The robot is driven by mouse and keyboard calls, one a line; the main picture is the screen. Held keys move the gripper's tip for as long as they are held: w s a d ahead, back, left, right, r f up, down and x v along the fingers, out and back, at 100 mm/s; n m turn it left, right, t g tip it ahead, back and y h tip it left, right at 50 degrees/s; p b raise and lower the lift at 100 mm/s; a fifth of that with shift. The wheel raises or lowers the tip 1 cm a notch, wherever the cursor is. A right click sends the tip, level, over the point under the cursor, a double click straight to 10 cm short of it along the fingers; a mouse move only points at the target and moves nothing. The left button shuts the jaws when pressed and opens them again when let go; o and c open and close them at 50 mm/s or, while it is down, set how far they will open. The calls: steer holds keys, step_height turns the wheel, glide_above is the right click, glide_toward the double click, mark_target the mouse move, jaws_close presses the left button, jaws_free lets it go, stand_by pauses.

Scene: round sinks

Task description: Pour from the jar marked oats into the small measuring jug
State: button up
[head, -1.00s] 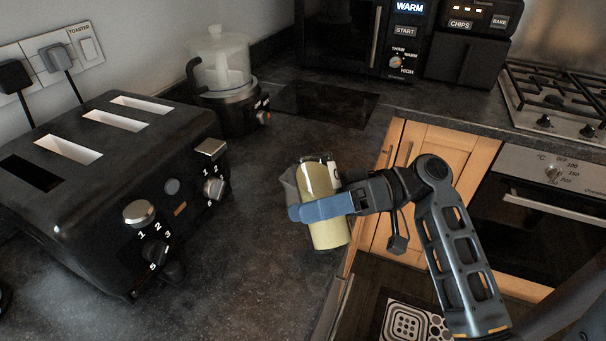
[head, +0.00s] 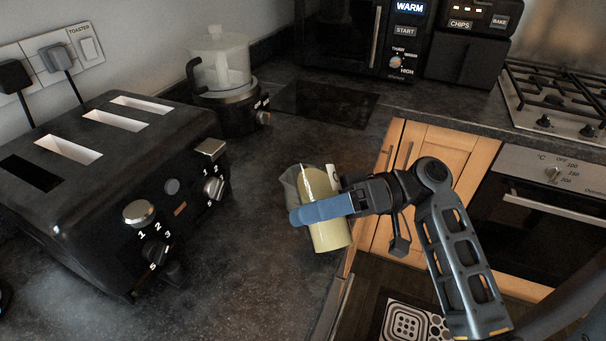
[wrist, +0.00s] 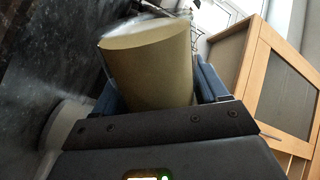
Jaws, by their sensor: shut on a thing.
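My gripper (head: 298,212) is shut on a jar with cream-coloured contents (head: 330,236), held tilted above the worktop. A blue finger crosses the jar's front. A white label with a dark mark (head: 334,174) shows near its upper end, but I cannot read the word. A translucent grey vessel (head: 288,183), probably the small measuring jug, shows just left of the jar, mostly hidden behind it and the finger. In the wrist view the jar (wrist: 150,65) fills the space between the fingers. A pale round object (wrist: 62,125) shows at its left, and I cannot tell whether it is the jug.
A large black toaster (head: 105,180) stands at the left, with a food processor (head: 225,85) behind it. A microwave (head: 345,40) and a hob (head: 560,95) are at the back. The worktop's front edge lies just right of the jar. Dark worktop is bare between toaster and jar.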

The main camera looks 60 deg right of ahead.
steer(key=shift+f, duration=0.1)
stand_by(0.5)
steer(key=shift+s+a+r+m, duration=0.1)
steer(key=shift+r+m, duration=0.45)
steer(key=shift+m, duration=0.35)
stand_by(0.8)
steer(key=shift+f+n, duration=0.6)
steer(key=shift+n, duration=0.1)
steer(key=r+n, duration=0.2)
steer(key=n, duration=0.1)
steer(key=shift+w+d+r+n, duration=0.2)
steer(key=shift+r+n, duration=0.1)
steer(key=shift+r, duration=0.1)
steer(key=shift+s+a+f+n, duration=0.15)
steer(key=shift+f+n, duration=0.15)
steer(key=shift+f, duration=0.35)
steer(key=shift+s+a+f+n, duration=0.1)
steer(key=shift+f+n, duration=0.2)
steer(key=shift+f, duration=0.35)
steer(key=shift+s+a+f+n, duration=0.1)
steer(key=shift+a+f+n, duration=0.05)
steer(key=shift+n, duration=0.25)
steer(key=n, duration=0.3)
steer(key=shift+s+a+f, duration=0.1)
steer(key=shift+s+a, duration=0.25)
steer(key=shift+s+a+f+n, duration=0.15)
steer(key=shift+f+n, duration=0.05)
steer(key=shift+n, duration=0.9)
